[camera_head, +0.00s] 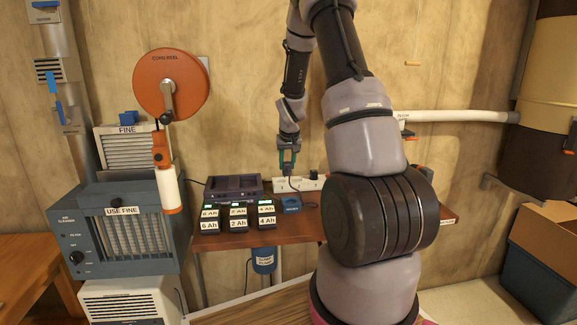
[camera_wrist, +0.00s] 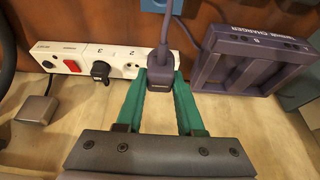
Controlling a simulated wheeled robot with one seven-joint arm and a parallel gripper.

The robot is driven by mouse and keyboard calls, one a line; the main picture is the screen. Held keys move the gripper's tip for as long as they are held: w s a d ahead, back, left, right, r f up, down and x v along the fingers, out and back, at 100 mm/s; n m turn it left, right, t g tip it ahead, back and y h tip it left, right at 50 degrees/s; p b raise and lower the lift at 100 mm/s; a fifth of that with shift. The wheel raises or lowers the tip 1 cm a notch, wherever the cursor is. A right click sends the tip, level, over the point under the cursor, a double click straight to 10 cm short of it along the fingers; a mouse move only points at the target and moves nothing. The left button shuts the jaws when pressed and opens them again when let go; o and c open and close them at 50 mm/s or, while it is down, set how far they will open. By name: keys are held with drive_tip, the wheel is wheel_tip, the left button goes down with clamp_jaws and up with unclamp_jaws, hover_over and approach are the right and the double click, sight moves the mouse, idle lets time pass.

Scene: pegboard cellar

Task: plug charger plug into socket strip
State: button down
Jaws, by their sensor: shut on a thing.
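The charger plug (camera_wrist: 161,80) is dark purple, with its cord rising behind it. My gripper (camera_wrist: 161,88) has teal fingers shut on its sides. The plug is at the right end of the white socket strip (camera_wrist: 117,60) in the wrist view; whether its pins are in a socket is hidden. A black plug (camera_wrist: 101,70) sits in the strip, with a bare socket between it and the charger plug. In the head view my gripper (camera_head: 288,168) points down at the left part of the strip (camera_head: 310,183). The dark purple charger (camera_wrist: 256,57) is beside the strip.
Several labelled battery packs (camera_head: 238,218) stand on the brown shelf (camera_head: 285,232), in front of the charger. A small blue item (camera_head: 291,205) lies beside them. A cord reel (camera_head: 150,75) hangs at left.

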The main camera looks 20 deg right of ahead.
drive_tip(key=w+d+f, duration=0.1)
drive_tip(key=w+d, duration=0.1)
drive_tip(key=w, duration=0.8)
drive_tip(key=shift+w, duration=0.25)
idle(0.4)
drive_tip(key=shift+f, duration=0.15)
drive_tip(key=shift+f, duration=1.35)
drive_tip(key=shift+f, duration=2.3)
idle(2.6)
